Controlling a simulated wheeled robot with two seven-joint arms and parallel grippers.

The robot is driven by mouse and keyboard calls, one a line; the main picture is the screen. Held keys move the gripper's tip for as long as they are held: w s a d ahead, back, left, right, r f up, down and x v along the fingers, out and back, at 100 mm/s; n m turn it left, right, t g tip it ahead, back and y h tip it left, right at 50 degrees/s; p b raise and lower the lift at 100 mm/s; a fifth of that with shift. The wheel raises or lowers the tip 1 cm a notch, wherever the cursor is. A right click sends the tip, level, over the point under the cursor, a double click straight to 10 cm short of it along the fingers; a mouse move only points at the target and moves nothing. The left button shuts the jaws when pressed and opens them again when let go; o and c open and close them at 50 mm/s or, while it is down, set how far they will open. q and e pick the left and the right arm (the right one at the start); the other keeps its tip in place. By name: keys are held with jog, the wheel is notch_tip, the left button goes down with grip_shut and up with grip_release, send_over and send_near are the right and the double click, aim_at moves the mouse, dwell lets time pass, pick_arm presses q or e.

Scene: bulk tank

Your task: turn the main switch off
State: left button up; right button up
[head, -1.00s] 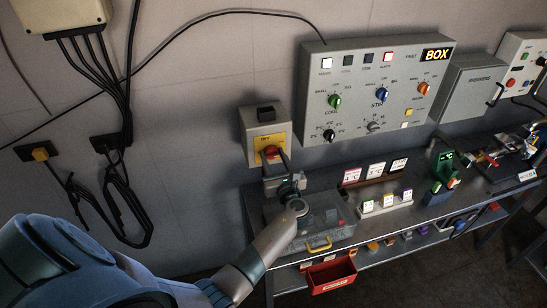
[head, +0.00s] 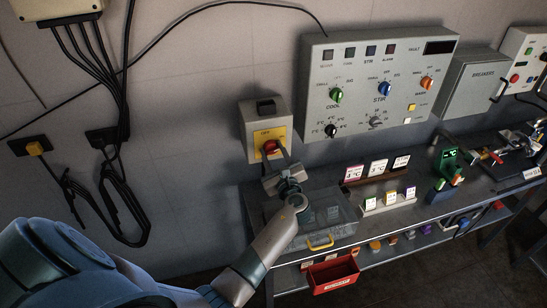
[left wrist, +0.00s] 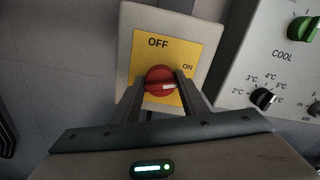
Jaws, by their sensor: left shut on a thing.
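The main switch is a red rotary knob (head: 270,147) on a yellow plate (head: 261,136) marked OFF and ON, on a grey wall box. In the left wrist view the knob (left wrist: 158,77) sits between the fingers, and its white mark lies on its right part. OFF is printed above it and ON to its upper right. My left gripper (head: 276,154) is shut on the knob, one finger on each side; it also shows in the left wrist view (left wrist: 160,86). My right gripper is not in view.
The control panel (head: 350,62) beside the switch has a dark display (head: 439,47) and unlit lamps. Below stands a bench with a clear-lidded box (head: 325,215), label cards (head: 379,167) and a red bin (head: 333,274). Cables hang at the left.

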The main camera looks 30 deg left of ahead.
pick_arm(q)
jog(key=n+b, duration=0.7)
jog(key=f+n+b, duration=0.1)
jog(key=n+b, duration=0.3)
jog(key=shift+s+a, duration=0.1)
jog(key=shift+r+n+b, duration=0.15)
jog(key=shift+n+b, duration=1)
jog(key=shift+n, duration=0.45)
jog(key=o, duration=1)
jog(key=shift+r, duration=0.1)
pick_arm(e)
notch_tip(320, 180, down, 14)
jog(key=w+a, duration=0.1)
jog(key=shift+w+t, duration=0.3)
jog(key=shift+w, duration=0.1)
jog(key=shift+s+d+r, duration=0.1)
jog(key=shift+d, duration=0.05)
